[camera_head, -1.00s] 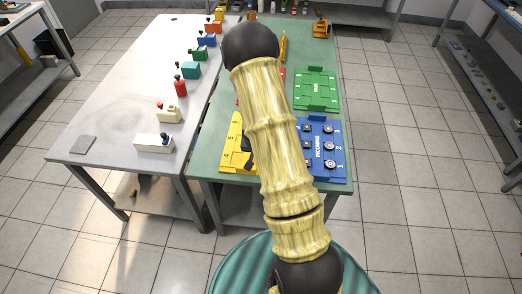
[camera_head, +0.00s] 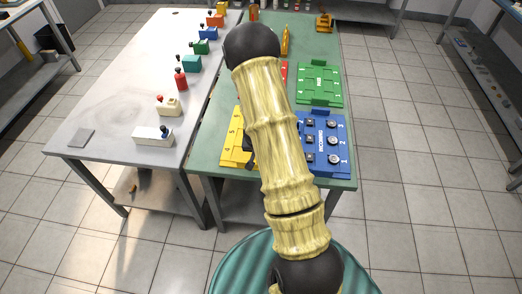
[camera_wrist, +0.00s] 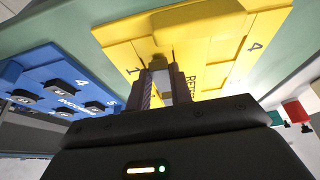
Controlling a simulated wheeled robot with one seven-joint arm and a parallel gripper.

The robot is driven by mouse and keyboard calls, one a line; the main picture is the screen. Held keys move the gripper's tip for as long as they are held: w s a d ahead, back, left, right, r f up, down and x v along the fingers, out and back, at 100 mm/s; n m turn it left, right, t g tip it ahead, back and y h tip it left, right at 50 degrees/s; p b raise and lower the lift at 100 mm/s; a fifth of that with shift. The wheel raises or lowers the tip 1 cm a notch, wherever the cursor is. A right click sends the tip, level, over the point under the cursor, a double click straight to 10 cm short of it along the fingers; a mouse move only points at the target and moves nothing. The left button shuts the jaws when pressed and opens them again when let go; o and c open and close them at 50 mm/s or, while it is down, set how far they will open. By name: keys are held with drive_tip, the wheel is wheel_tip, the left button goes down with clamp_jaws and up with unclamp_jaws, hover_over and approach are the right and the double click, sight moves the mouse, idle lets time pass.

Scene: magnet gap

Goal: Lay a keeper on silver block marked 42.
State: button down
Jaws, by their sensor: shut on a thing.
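My gripper shows in the wrist view (camera_wrist: 160,84), over the yellow board (camera_wrist: 195,30). Its fingers are shut on a small pale grey thing (camera_wrist: 162,84), mostly hidden between them; I cannot tell its full shape. No marking 42 is readable in either view.
The blue board (camera_head: 325,147) carries several round dark-and-silver pieces. A green board (camera_head: 320,84) lies behind it. Several coloured blocks stand along the right edge of the grey table (camera_head: 125,85). A flat grey plate (camera_head: 81,139) lies at its near left corner; the table's middle is clear.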

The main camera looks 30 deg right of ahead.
drive_tip(key=shift+w, duration=0.1)
drive_tip(key=shift+d, duration=0.25)
drive_tip(key=shift+a+f, duration=0.1)
drive_tip(key=shift+a, duration=0.2)
drive_tip(key=shift+s+d, duration=0.1)
drive_tip(key=shift+s, duration=0.1)
drive_tip(key=c, duration=1.2)
unclamp_jaws()
drive_tip(key=c, duration=0.5)
